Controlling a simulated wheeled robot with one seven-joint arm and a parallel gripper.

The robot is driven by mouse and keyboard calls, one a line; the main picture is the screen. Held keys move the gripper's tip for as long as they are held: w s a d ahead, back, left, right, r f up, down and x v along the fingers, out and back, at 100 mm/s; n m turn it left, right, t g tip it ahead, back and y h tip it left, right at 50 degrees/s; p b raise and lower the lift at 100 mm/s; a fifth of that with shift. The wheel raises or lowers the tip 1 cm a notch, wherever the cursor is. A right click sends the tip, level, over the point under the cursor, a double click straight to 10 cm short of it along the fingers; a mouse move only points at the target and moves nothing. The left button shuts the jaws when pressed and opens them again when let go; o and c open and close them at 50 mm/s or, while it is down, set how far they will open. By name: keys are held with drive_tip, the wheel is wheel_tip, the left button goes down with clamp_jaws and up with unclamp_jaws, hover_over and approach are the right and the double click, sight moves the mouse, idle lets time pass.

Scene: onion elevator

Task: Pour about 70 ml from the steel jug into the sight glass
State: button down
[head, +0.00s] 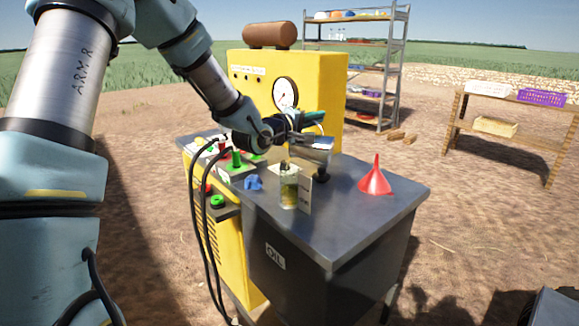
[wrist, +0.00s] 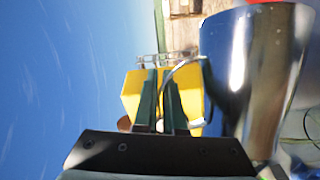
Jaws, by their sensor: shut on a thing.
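The steel jug (head: 318,143) is above the dark bench top, tipped far onto its side, near and slightly right of the sight glass. It fills the right of the wrist view (wrist: 262,75), its curved handle (wrist: 172,76) towards my fingers. My gripper (head: 293,124) is shut on the handle; the fingers also show in the wrist view (wrist: 160,100). The sight glass (head: 289,188) stands upright on the bench, with yellowish liquid inside. A pale card (head: 305,193) stands beside it. The jug's mouth is not clear, and I cannot make out a stream.
A red funnel (head: 375,180) stands on the bench at right. A blue piece (head: 254,183) and a black knob (head: 321,174) are close to the glass. Left are green-knobbed controls (head: 236,160) and black hoses; behind is a yellow machine (head: 325,85) with a gauge. The bench's front is clear.

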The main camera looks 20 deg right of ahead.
drive_tip(key=s+d+f+m+y+b, duration=0.1)
drive_tip(key=s+d+f+m+b, duration=0.1)
drive_tip(key=f+m+b, duration=0.1)
drive_tip(key=shift+s+d+b, duration=0.25)
drive_tip(key=shift+s+b, duration=0.1)
drive_tip(key=shift+b, duration=0.05)
drive_tip(key=shift+s+d+f+m+y, duration=0.1)
drive_tip(key=shift+m+y, duration=0.2)
idle(0.6)
drive_tip(key=shift+s+d+m+y+b, duration=0.3)
drive_tip(key=shift+s+d+m+b, duration=0.2)
drive_tip(key=shift+m, duration=0.2)
drive_tip(key=shift+w+a+r, duration=0.1)
drive_tip(key=shift+r, duration=0.15)
